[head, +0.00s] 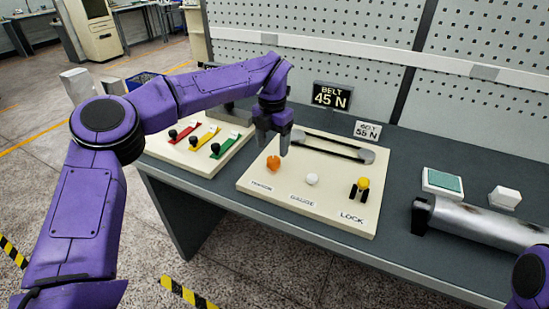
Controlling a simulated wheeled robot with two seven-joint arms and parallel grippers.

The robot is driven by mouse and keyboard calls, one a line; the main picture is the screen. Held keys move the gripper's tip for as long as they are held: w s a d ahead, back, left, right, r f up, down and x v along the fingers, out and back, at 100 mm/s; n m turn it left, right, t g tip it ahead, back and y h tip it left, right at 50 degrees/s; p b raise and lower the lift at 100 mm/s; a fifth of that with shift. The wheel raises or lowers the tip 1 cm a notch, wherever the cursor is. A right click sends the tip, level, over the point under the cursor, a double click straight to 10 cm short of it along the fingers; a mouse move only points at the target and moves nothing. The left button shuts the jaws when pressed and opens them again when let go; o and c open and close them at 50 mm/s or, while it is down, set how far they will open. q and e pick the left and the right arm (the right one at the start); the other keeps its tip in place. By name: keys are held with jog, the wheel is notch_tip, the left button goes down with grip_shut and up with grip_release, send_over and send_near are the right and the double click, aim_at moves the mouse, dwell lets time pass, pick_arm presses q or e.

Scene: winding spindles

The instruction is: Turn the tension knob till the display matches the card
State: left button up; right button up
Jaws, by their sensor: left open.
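The orange tension knob (273,163) stands at the left of a cream panel (330,215), above the label TENSION. A dark display (332,95) behind the panel reads BELT 45 N. A smaller white card (367,131) right of it reads BELT 55 N. My left gripper (271,147) points down just above and behind the knob in the picture; its jaws are open with nothing seen between them. Whether the fingers reach the knob's sides I cannot tell. My right gripper is out of view; only a purple piece of that arm shows at lower right.
The panel also bears a white gauge knob (312,179), a yellow-topped lock (361,187) and a belt bar (330,146). Left is a board with red, yellow and green sliders (203,138). Right are a metal cylinder (485,222), a green-topped box (442,182) and a white block (504,197).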

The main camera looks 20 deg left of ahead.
aim_at(273, 160)
pick_arm(q)
notch_tip(273, 160, down, 6)
jog(key=shift+w+r, duration=0.1)
jog(key=shift+r, duration=0.1)
jog(key=c, duration=1.1)
jog(key=shift+o, duration=0.2)
jog(key=shift+p, duration=0.3)
